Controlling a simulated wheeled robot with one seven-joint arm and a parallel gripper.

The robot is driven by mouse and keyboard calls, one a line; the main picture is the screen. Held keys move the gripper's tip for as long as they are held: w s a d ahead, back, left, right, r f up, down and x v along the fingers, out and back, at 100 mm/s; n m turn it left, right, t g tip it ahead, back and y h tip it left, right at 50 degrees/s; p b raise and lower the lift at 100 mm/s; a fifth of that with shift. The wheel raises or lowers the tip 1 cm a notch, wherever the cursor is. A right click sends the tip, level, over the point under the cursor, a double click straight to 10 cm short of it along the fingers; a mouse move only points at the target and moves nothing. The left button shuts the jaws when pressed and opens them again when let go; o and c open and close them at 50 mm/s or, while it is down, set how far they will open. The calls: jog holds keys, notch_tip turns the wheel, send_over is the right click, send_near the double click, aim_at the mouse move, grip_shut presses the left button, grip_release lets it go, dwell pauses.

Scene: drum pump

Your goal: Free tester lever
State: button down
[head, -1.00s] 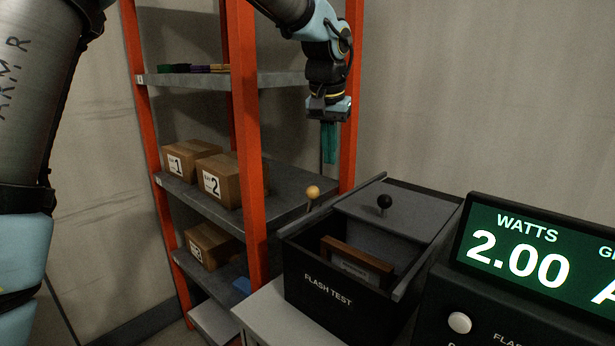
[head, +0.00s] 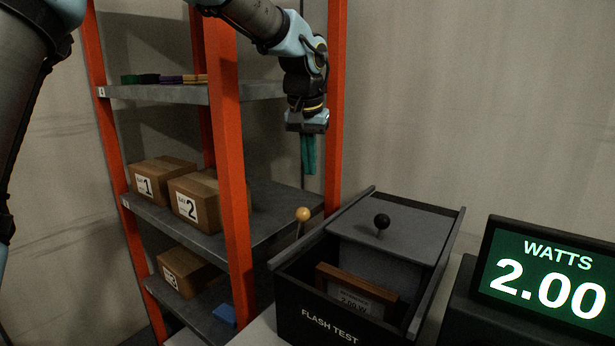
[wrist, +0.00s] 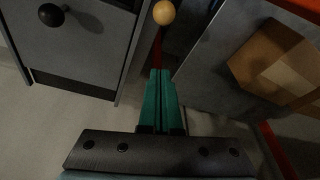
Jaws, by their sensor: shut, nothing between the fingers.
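The black flash test box (head: 330,327) stands at the lower middle of the head view. A lever with a yellow ball knob (head: 303,214) stands at its left side, near the shelf. The knob also shows at the top of the wrist view (wrist: 164,12), just beyond the fingertips. A black knob (head: 382,222) sits on the grey lid (head: 400,238). My gripper (head: 309,170) hangs fingers down above and behind the yellow knob, apart from it. Its green fingers (wrist: 160,74) are shut and empty. A wooden-framed label block (head: 355,290) sits in the open front of the box.
An orange-posted shelf rack (head: 228,150) stands left, holding boxes 1 (head: 160,178), 2 (head: 195,200) and 3 (head: 182,270). A display (head: 550,280) reading 2.00 watts stands at right. The air above the flash test box is clear.

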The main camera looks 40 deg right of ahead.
notch_tip(320, 180, down, 8)
jog(key=a+p, duration=0.1)
jog(key=p, duration=0.2)
jog(key=shift+s+a+p, duration=0.25)
jog(key=shift+s+p, duration=0.1)
jog(key=shift+s, duration=0.05)
jog(key=shift+f+b, duration=0.15)
jog(key=shift+b, duration=0.15)
